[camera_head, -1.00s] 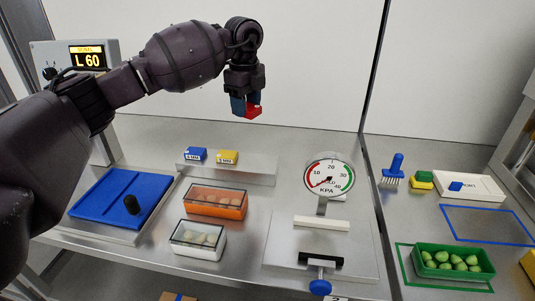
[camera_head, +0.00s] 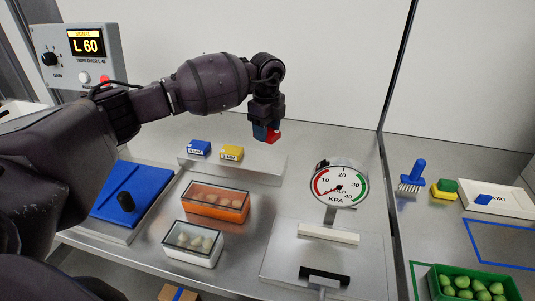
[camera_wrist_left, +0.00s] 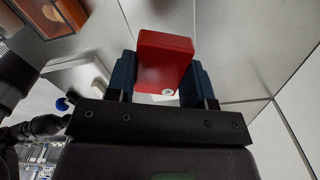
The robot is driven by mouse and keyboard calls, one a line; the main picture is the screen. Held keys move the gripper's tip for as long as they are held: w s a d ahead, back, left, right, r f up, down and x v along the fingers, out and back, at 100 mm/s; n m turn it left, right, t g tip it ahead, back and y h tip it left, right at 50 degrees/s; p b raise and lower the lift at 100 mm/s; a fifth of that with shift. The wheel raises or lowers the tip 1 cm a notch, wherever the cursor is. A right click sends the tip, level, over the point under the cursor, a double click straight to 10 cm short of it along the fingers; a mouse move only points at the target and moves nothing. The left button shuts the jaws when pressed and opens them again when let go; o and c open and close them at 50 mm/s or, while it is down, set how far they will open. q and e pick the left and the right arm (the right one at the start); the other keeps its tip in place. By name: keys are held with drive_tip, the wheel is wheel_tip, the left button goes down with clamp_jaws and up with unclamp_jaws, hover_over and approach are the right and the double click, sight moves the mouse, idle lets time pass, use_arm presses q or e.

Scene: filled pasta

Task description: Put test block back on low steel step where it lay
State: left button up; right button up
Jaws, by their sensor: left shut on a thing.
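My left gripper (camera_head: 266,134) is shut on the red test block (camera_head: 273,138). In the left wrist view the red block (camera_wrist_left: 164,62) sits between the two blue fingers. In the head view it hangs in the air, above the right part of the low steel step (camera_head: 268,166). A blue block (camera_head: 200,148) and a yellow block (camera_head: 231,152), both with white labels, stand on the step's left and middle. The step's right part is bare. My right gripper is not seen.
In front of the step stand an orange box (camera_head: 215,211) and a white box (camera_head: 190,257) with clear lids. A blue board (camera_head: 143,192) lies left. A round gauge (camera_head: 339,185) stands right on a steel plate (camera_head: 283,252). The back wall is close behind the step.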

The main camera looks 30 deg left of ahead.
sight(267, 161)
use_arm(q)
wheel_tip(267, 161, down, 3)
drive_tip(key=shift+r, duration=0.2)
wheel_tip(267, 161, down, 5)
drive_tip(key=shift+f+b, duration=0.1)
drive_tip(key=shift+b, duration=0.3)
drive_tip(key=shift+f, duration=0.2)
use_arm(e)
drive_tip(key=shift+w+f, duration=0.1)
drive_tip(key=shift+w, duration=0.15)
use_arm(q)
drive_tip(key=shift+f, duration=0.1)
drive_tip(key=o, duration=0.9)
drive_tip(key=shift+o, duration=0.2)
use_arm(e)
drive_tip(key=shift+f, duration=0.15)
use_arm(q)
wheel_tip(267, 161, up, 12)
drive_tip(key=shift+r+p, duration=0.1)
drive_tip(key=shift+p, duration=0.55)
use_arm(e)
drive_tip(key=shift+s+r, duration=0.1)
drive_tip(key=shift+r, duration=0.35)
